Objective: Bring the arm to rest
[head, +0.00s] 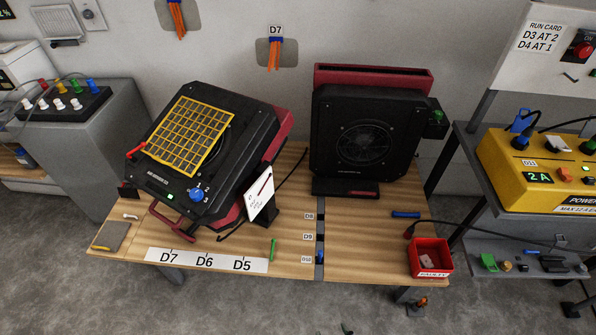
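My gripper does not show in the head view, and no part of my arm can be made out with certainty. A black and red drying machine (240,150) with a yellow grille (190,137) sits tilted on the left of the wooden table (290,255). A blue knob (196,194) and a small green light are on its front. A second black machine (350,110) with a round fan grille stands upright at the back right of the table.
A label strip (206,261) reads D7, D6, D5 along the front. A red bin (430,257) sits at the right corner. A yellow power box (540,165) stands on a grey shelf at right. Grey floor (250,310) is open in front.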

